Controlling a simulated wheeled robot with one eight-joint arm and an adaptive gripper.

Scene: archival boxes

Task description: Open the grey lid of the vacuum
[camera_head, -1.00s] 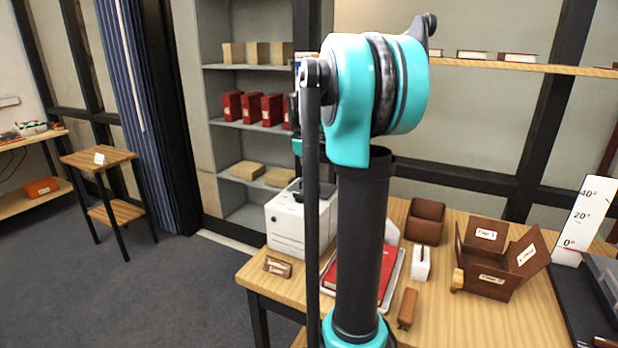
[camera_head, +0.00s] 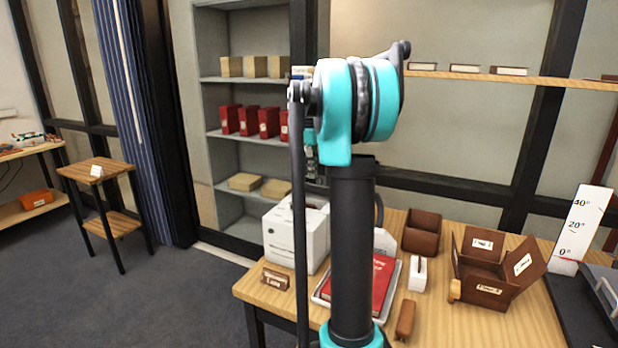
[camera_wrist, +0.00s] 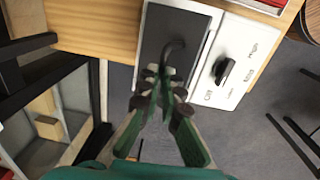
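The vacuum is a white box-shaped machine (camera_head: 285,238) at the back left of the wooden table, partly behind my arm in the head view. In the wrist view its white front (camera_wrist: 238,68) carries a black knob and small labels. Its dark grey lid (camera_wrist: 164,30) lies flat and looks closed, with a thin dark curved handle (camera_wrist: 174,47) on it. My gripper (camera_wrist: 160,74) is over the near end of the lid, its fingertips close together just short of the handle. I cannot tell whether they touch anything. The gripper is hidden in the head view.
A red book (camera_head: 383,282) lies in a metal tray beside the vacuum. A wooden name block (camera_head: 275,278) stands at the table's front left. Brown boxes (camera_head: 490,270) are further right. A shelf unit (camera_head: 205,110) stands behind. Floor to the left is open.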

